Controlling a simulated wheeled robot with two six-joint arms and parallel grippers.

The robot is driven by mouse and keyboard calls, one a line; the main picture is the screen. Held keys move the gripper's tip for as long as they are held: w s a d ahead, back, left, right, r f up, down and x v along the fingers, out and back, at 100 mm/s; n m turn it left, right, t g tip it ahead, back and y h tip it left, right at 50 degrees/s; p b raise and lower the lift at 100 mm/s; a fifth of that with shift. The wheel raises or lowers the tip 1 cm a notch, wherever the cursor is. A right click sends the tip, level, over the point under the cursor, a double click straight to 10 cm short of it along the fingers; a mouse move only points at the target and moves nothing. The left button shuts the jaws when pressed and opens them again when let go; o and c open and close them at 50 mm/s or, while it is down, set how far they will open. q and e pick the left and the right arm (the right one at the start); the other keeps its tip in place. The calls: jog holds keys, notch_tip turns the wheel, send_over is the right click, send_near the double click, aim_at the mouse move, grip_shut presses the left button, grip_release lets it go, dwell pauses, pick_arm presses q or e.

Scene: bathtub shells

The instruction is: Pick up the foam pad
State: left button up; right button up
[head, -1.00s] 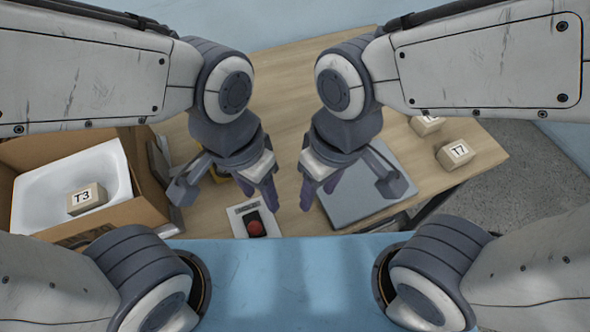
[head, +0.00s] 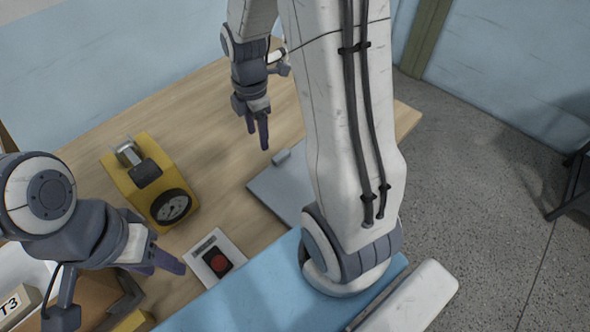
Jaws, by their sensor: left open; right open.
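I cannot pick out a foam pad for certain. A flat blue surface (head: 262,294) runs along the front edge of the table, and I cannot tell whether it is the pad. My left gripper (head: 160,266) is open and empty at the lower left, beside the red-button box. My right gripper (head: 257,132) is open and empty over the far part of the table, beyond the grey plate. My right arm hides part of the plate and the table's right side.
A grey plate (head: 268,192) lies on the wooden table (head: 205,115). A yellow device with a dial (head: 136,178) stands at left, behind the red-button box (head: 227,250). A block marked T3 (head: 14,304) is at the lower left corner.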

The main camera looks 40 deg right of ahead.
jog(key=d+f+n, duration=0.2)
jog(key=d+f, duration=0.1)
jog(key=d, duration=0.3)
send_over(281, 154)
notch_tip(281, 154, down, 5)
jog(key=shift+s+a+r, duration=0.1)
jog(key=shift+r, duration=0.05)
jog(key=shift+f+p, duration=0.85)
jog(key=shift+f, duration=2)
grip_shut()
